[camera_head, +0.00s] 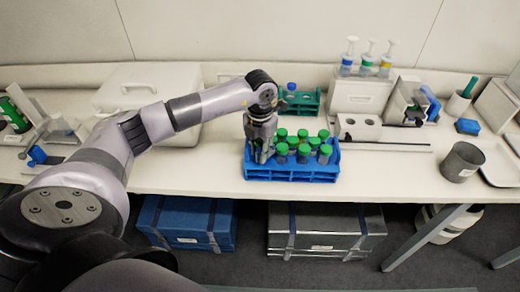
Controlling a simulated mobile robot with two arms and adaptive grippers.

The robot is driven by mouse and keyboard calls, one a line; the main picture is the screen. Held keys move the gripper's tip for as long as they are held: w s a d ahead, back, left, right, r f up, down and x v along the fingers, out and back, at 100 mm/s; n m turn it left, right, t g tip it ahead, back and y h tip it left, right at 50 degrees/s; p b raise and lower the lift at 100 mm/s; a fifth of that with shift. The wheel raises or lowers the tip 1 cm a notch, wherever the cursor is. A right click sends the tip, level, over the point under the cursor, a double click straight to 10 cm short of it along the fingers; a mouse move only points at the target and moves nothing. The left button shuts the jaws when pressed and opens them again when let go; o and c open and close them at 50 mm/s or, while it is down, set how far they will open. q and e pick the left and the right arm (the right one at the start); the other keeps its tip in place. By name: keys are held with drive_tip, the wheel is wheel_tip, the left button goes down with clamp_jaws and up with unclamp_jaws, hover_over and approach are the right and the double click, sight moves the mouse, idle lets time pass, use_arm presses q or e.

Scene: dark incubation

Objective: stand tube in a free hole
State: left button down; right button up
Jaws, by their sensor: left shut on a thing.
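A blue rack (290,173) stands near the front edge of the bench. It holds several tubes with green caps (303,150). My left gripper (262,155) points down at the rack's left end. It is shut on a tube, which the fingers mostly hide. I cannot tell whether that tube is in a hole or above it. Free holes in the blue rack are hard to make out from here. A green rack (302,103) stands behind, with a blue-capped tube (291,87) in it. My right gripper is not in view.
A grey cup (462,162) stands to the right on the bench. A white block with holes (359,127) and a long thin bar (387,148) lie right of the blue rack. A white box (150,82) stands behind my left arm. The front bench between rack and cup is clear.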

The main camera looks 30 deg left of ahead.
use_arm(q)
drive_tip(key=shift+f+b, duration=0.3)
drive_tip(key=shift+f, duration=0.2)
drive_tip(key=c, duration=1.8)
unclamp_jaws()
drive_tip(key=shift+o, duration=0.7)
drive_tip(key=shift+r, duration=0.15)
